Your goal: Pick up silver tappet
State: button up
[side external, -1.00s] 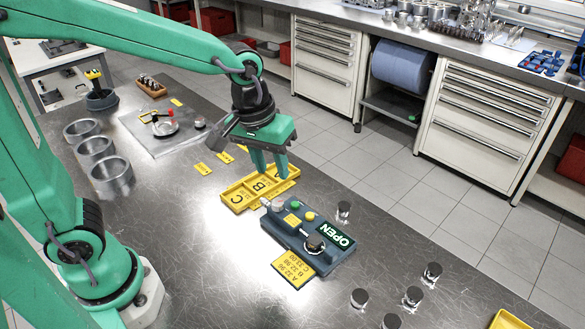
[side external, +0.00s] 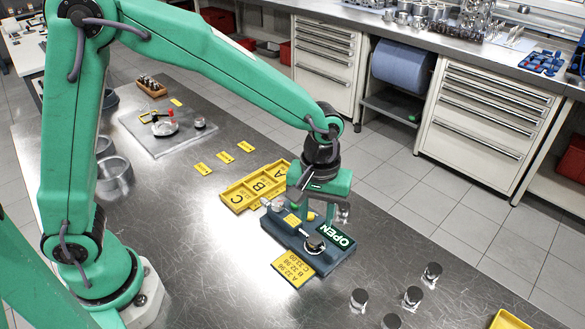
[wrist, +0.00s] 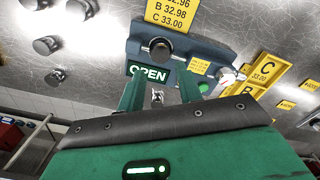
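A silver tappet (side external: 344,213) stands on the bench just behind the blue-grey gauge block (side external: 283,236) with its OPEN display, partly hidden by my gripper. My gripper (side external: 316,220) hangs pointing down over the back edge of the block, beside this tappet. In the wrist view my gripper (wrist: 158,84) has its two green fingers apart, with a small shiny piece (wrist: 157,97) showing in the gap, seemingly that tappet. No contact is visible. Several other silver tappets (side external: 433,272) stand at the front right; they also show in the wrist view (wrist: 46,45).
A yellow tray with A, B and C compartments (side external: 226,204) lies left of the block. A yellow number card (side external: 293,269) lies in front of it. A metal plate with tools (side external: 140,135) and cylinder rings (side external: 114,178) are farther left. The front middle bench is clear.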

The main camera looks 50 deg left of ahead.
aim_at(316, 238)
jog(key=shift+f, duration=1.15)
jog(key=shift+w+f, duration=0.1)
jog(key=shift+f, duration=2.5)
jog(key=c, duration=0.6)
jog(key=shift+r, duration=0.2)
